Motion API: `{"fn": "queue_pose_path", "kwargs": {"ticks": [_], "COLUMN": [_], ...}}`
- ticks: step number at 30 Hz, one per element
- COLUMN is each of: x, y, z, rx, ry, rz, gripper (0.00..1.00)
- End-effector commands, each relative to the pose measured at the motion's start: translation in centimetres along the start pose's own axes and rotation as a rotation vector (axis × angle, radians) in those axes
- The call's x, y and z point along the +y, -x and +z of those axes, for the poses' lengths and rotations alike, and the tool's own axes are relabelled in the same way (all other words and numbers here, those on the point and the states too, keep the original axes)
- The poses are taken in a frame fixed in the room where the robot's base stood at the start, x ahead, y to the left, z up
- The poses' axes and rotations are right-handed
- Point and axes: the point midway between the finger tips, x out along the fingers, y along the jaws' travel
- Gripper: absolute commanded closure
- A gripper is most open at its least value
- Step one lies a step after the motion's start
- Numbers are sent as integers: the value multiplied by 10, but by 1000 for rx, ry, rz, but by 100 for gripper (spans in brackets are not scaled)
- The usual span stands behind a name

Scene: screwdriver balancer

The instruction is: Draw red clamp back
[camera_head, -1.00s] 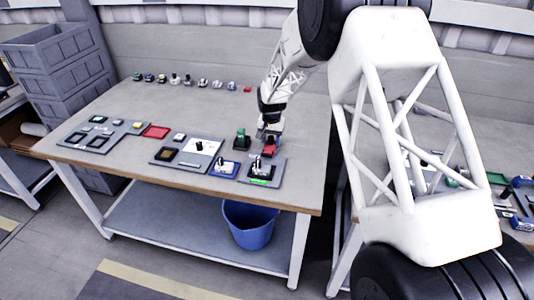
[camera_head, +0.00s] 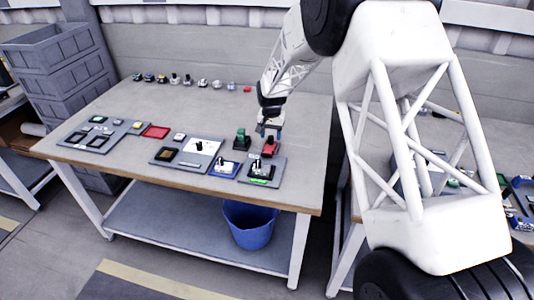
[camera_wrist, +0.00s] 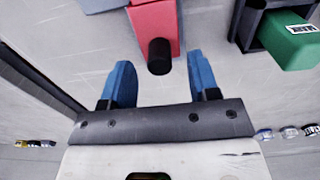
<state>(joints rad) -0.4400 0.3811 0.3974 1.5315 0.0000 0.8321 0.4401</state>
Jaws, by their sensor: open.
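The red clamp (camera_head: 269,148) sits at the back of the grey plate (camera_head: 276,170) near the table's front right. In the wrist view the red clamp (camera_wrist: 152,22) shows from above, with a black round knob (camera_wrist: 159,57) on its near end. My gripper (camera_wrist: 160,78) is open. Its two blue fingers stand one to each side of the knob's line, apart from it, and nothing is held. In the head view my gripper (camera_head: 270,132) is just behind the clamp, and its fingertips are too small to make out clearly.
A green block (camera_head: 242,138) in a black holder stands close left of my gripper; it also shows in the wrist view (camera_wrist: 292,42).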

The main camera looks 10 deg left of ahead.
Motion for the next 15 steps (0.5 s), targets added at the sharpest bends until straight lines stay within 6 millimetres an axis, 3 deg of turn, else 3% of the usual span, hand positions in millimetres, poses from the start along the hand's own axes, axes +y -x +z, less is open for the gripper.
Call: {"fn": "queue_pose_path", "kwargs": {"ticks": [15], "x": [0], "y": [37], "z": [0], "rx": [2], "ry": [0], "rz": [-1], "gripper": [45]}}
